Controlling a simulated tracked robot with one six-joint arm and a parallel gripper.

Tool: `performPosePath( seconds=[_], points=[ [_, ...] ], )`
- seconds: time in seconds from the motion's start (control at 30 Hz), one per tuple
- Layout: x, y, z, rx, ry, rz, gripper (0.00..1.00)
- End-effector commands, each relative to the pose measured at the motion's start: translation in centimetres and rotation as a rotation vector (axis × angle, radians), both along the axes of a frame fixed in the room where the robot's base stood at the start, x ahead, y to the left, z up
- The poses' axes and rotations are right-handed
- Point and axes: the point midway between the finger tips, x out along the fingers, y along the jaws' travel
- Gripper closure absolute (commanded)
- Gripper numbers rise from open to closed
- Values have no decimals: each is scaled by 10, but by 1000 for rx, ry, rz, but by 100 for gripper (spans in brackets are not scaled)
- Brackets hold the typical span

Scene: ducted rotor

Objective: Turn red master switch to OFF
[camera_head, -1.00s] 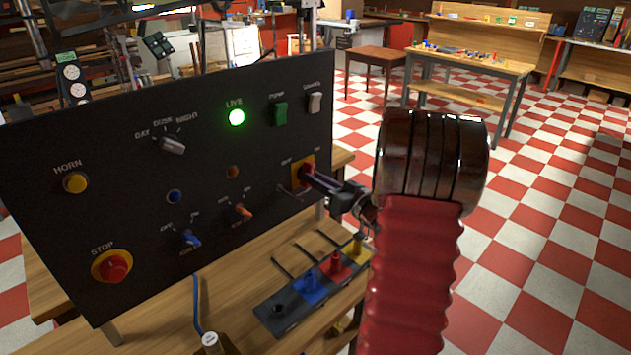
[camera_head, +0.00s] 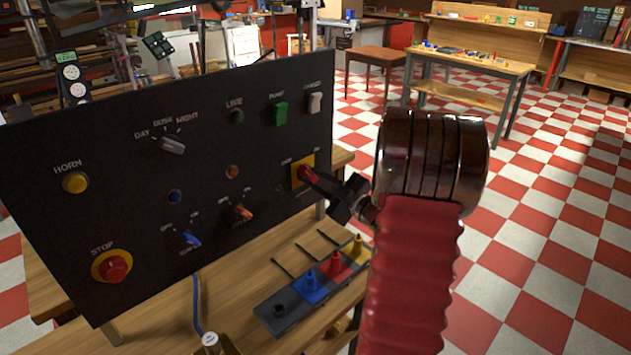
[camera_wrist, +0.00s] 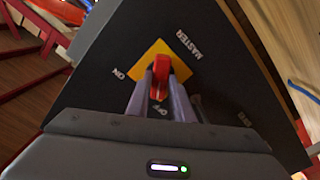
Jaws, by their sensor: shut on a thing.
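The red master switch (camera_head: 308,174) sits on a yellow plate (camera_head: 295,167) at the right end of the black panel. In the wrist view the red handle (camera_wrist: 161,68) lies between the two fingers of my gripper (camera_wrist: 161,80), which is shut on it. The handle lines up with the OFF label (camera_wrist: 160,109) below it, while the ON label (camera_wrist: 120,73) is off to the left. My gripper (camera_head: 325,184) also shows in the head view, reaching the switch from the right. The fingers hide the handle's sides.
The LIVE lamp (camera_head: 237,116) is dark. The right-hand floor is open.

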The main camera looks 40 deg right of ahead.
Motion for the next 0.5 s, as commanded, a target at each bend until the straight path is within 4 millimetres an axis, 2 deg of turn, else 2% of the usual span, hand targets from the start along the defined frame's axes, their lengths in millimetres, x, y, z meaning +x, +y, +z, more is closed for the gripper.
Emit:
performPosePath(
  seconds=[0.2,0.5],
  points=[
    [0,1,-2,-114,1,1,100],
    [0,2,-3,-171,0,3,100]
  ],
)
